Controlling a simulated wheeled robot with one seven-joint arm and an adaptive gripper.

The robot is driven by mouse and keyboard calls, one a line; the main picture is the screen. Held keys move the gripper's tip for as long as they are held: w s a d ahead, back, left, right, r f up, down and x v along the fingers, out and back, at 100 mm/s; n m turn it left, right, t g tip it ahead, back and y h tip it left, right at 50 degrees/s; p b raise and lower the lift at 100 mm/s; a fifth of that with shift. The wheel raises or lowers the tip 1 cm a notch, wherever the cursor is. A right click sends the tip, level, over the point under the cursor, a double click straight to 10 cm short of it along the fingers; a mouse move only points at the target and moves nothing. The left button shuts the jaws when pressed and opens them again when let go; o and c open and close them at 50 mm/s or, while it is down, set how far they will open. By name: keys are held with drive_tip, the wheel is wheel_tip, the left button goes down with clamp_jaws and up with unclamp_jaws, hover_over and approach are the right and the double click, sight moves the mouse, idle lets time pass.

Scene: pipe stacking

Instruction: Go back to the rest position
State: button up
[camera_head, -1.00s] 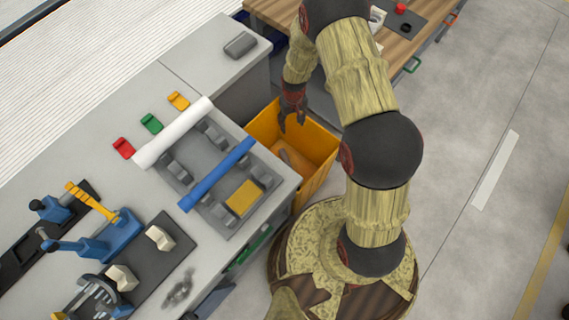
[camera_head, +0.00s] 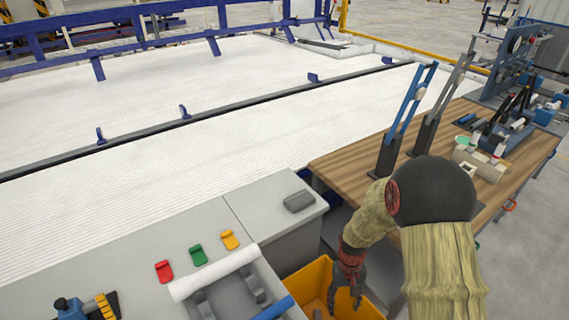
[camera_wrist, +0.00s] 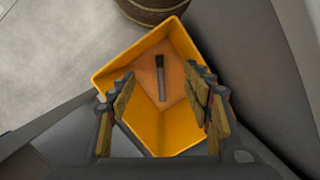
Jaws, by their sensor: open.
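My gripper (camera_head: 345,294) is open and empty above the yellow bin (camera_head: 306,277). In the wrist view my gripper's two fingers (camera_wrist: 162,103) stand wide apart over the bin (camera_wrist: 181,129). A dark, thin, rod-like piece (camera_wrist: 161,80) lies inside the bin, between the fingers in that view and below them. The lower part of the bin is cut off in the head view.
A grey worktop (camera_head: 130,251) holds red (camera_head: 164,271), green (camera_head: 198,255) and yellow (camera_head: 230,240) clips, a white pipe (camera_head: 214,273) and a blue pipe (camera_head: 275,308). A wooden table (camera_head: 350,163) with tools stands to the right. Barriers line the back.

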drive_tip(key=s+r+t, duration=0.2)
drive_tip(key=s+r, duration=0.3)
drive_tip(key=r, duration=0.7)
drive_tip(key=s+r+t, duration=0.3)
drive_tip(key=s+r, duration=0.2)
drive_tip(key=r, duration=0.8)
drive_tip(key=s+r+t, duration=0.3)
drive_tip(key=s+r, duration=0.1)
drive_tip(key=r, duration=0.8)
drive_tip(key=shift+s+r, duration=0.4)
